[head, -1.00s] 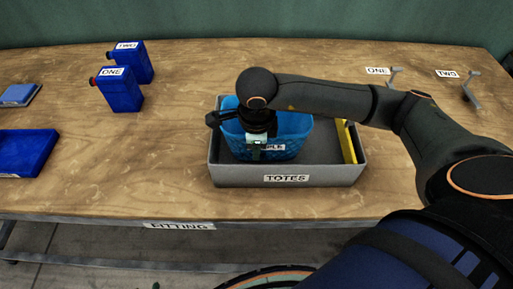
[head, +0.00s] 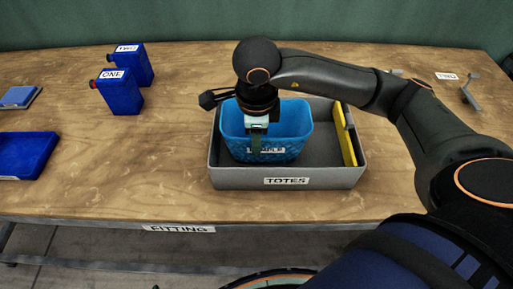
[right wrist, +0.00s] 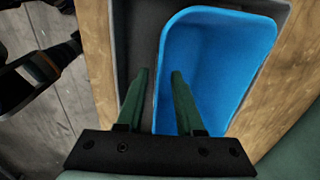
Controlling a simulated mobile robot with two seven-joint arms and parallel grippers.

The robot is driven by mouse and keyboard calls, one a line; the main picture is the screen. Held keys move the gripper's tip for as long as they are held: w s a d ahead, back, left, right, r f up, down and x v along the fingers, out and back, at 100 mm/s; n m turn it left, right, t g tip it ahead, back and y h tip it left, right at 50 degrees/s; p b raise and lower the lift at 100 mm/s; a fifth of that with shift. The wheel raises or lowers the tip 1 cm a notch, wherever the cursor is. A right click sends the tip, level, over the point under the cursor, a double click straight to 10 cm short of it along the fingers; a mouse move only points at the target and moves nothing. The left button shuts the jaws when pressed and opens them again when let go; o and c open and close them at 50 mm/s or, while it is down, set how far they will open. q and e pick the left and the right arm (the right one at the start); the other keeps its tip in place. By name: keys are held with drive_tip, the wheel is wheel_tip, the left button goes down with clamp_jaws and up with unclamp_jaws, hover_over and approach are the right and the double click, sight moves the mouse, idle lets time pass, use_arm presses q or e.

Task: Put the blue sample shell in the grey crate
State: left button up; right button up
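The blue sample shell (head: 290,125) stands upright inside the grey crate (head: 225,178), which is labelled TOTES, toward its left side. The label on the shell's front is partly hidden by my gripper. My right gripper (head: 256,152) is above the shell's front rim, fingers pointing down. In the right wrist view the open gripper (right wrist: 160,72) has a finger on each side of the line of the blue shell's wall (right wrist: 215,60), with a gap between them and nothing clamped. The grey crate's floor (right wrist: 140,35) also shows there. My left gripper is not in the head view.
A yellow piece (head: 345,135) leans along the crate's right wall. Two blue canisters, ONE (head: 121,95) and TWO (head: 133,65), stand left of the crate. A blue tray (head: 25,155) lies at the far left. Grey hooks (head: 470,90) stand at the right. The table's front edge is close.

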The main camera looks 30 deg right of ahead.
drive_tip(key=r, duration=0.6)
drive_tip(key=shift+s+a, duration=0.2)
drive_tip(key=shift+s, duration=0.15)
drive_tip(key=shift+f, duration=0.1)
